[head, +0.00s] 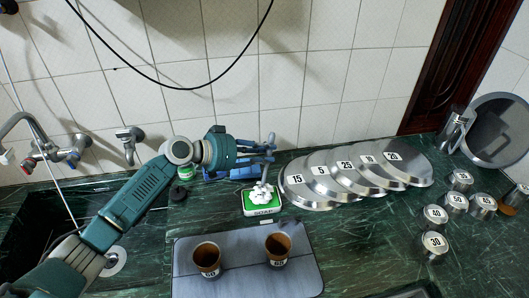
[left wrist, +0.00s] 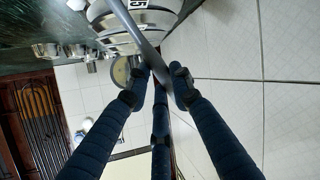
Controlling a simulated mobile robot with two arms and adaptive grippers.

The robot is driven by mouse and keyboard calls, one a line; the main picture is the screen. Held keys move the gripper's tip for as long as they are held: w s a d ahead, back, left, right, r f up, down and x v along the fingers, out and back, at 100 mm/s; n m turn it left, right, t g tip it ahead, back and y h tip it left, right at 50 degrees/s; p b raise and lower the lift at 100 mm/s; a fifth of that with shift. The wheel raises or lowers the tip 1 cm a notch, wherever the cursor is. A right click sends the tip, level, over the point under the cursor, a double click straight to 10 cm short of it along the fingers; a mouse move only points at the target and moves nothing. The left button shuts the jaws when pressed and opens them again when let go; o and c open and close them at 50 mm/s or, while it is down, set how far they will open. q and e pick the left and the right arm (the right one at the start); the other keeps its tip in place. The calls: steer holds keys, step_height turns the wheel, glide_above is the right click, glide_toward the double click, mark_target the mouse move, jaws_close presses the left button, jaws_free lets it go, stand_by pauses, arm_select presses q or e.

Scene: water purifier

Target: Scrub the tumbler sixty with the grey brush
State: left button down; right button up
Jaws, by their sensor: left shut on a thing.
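My left gripper (head: 265,150) is by the tiled wall, above the back of the counter. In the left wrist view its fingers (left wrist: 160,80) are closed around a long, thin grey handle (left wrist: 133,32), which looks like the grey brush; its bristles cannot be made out. Two brown-lined metal tumblers stand upright on a dark grey tray, a left tumbler (head: 207,259) and a right tumbler (head: 278,249). Both have white labels; the left one seems to read 60, the right one is hard to read. The gripper is behind and apart from both. My right gripper is not in view.
A green-and-white soap holder (head: 262,200) and a blue holder (head: 228,174) stand below the gripper. Several numbered metal cups (head: 435,244) stand at the right. The sink (head: 35,222) and taps (head: 62,152) are at the left.

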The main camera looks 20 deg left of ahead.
arm_select(q)
steer(key=shift+r+p, duration=2.3)
steer(key=shift+r, duration=1.2)
steer(key=shift+f, duration=0.1)
